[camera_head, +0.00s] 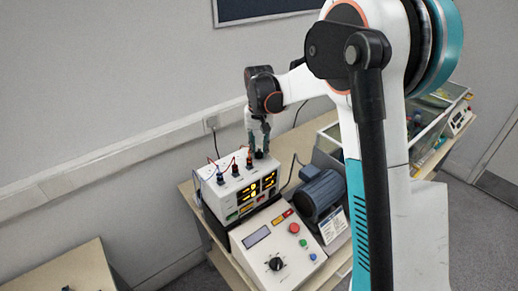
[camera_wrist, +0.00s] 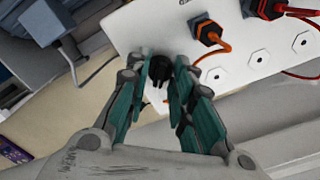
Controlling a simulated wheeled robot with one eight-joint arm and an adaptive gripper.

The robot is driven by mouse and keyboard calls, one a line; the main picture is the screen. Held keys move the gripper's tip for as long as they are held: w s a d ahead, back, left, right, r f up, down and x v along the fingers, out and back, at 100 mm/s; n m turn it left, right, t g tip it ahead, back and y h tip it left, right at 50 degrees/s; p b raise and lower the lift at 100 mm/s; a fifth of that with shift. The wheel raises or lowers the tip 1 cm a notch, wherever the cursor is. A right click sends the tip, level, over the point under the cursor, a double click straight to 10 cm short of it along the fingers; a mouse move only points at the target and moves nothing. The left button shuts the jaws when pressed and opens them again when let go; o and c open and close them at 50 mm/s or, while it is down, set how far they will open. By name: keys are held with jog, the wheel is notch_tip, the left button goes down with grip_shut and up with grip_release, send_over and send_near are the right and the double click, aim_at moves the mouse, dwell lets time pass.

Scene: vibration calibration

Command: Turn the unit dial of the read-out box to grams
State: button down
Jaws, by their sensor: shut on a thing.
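The read-out box (camera_head: 222,196) is white, with lit yellow digits on its front and several plugged leads on its top. My gripper (camera_head: 260,150) reaches down from above to the right end of its top face. In the wrist view my gripper (camera_wrist: 160,82) is shut on a small black knob, the unit dial (camera_wrist: 160,68), with a finger on each side. The dial stands near the edge of the box's white top (camera_wrist: 135,30). The fingers partly hide the dial, and which unit it points to cannot be read.
Red and orange leads (camera_wrist: 218,40) rise from sockets beside the dial. A sloped control box (camera_head: 262,262) with a black knob and coloured buttons stands in front. A blue-grey motor (camera_head: 322,190) stands to the right. The wall is close behind.

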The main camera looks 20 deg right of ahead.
aim_at(259, 151)
dwell(0.3)
jog(key=c, duration=1.3)
grip_release()
jog(key=shift+c, duration=0.2)
notch_tip(259, 151, up, 12)
